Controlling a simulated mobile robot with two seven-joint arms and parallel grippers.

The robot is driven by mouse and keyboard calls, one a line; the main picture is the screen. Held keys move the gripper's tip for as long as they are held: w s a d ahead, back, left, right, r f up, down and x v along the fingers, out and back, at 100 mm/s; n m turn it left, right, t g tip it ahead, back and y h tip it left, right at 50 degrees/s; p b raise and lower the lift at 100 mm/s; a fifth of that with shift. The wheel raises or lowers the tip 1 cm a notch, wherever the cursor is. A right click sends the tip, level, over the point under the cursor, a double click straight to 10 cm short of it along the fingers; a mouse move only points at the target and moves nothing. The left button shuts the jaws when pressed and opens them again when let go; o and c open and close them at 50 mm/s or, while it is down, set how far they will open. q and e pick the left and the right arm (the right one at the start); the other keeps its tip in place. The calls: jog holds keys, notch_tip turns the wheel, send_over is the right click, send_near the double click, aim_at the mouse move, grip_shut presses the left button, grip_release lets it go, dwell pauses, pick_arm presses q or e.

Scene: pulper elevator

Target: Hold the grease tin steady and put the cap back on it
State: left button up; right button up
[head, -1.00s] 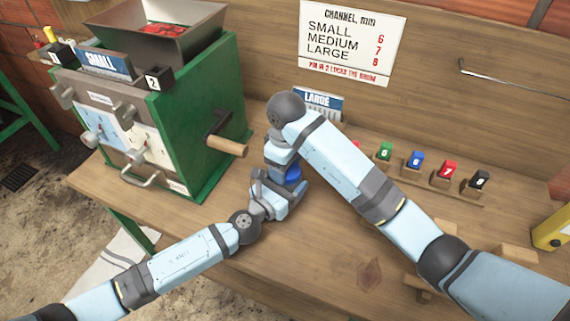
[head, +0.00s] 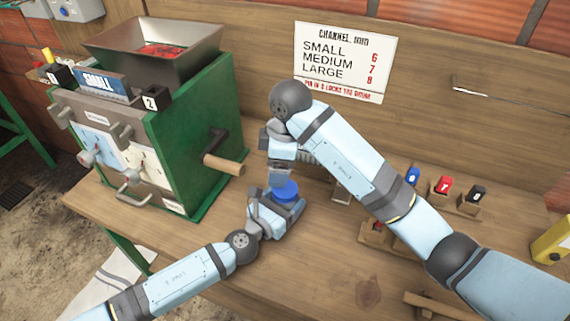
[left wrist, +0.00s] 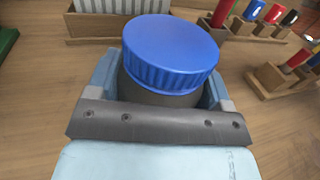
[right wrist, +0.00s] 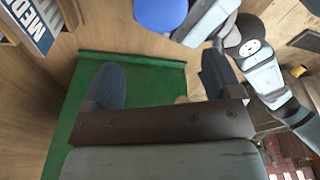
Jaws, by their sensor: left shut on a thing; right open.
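The grease tin (left wrist: 160,92) is a dark grey round tin between the fingers of my left gripper (head: 277,210), low over the bench. The ribbed blue cap (left wrist: 170,50) sits on top of the tin and looks seated, though I cannot tell how tightly. In the head view the cap (head: 287,189) shows just below my right gripper (head: 280,176). In the right wrist view my right gripper (right wrist: 160,85) is open with nothing between its fingers, and the cap (right wrist: 160,12) lies beyond them, apart from both.
The green pulper (head: 190,130) with its wooden handle (head: 223,165) stands to the left of my grippers. Coloured pins in wooden blocks (head: 468,203) stand to the right, partly behind my right arm. A yellow box (head: 552,240) is at the right edge. The front bench is mostly clear.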

notch_tip(320, 180, up, 6)
jog(key=s+n+y, duration=0.1)
jog(key=n, duration=0.7)
jog(key=n+h, duration=0.2)
jog(key=n, duration=2.9)
send_over(285, 202)
jog(key=w+a, duration=0.1)
jog(key=w, duration=0.2)
jog(key=f, duration=0.4)
jog(key=shift+s+a+f, duration=0.1)
jog(key=shift+s+f, duration=0.05)
jog(key=shift+s, duration=0.1)
jog(key=n, duration=0.2)
jog(key=d+n, duration=0.1)
jog(key=n, duration=0.1)
jog(key=f+n, duration=0.1)
jog(key=n, duration=0.1)
jog(key=shift+w+d+h, duration=0.15)
jog(key=shift+w+h, duration=0.05)
jog(key=shift+h, duration=0.2)
jog(key=shift+f, duration=0.15)
jog(key=shift+f, duration=3.9)
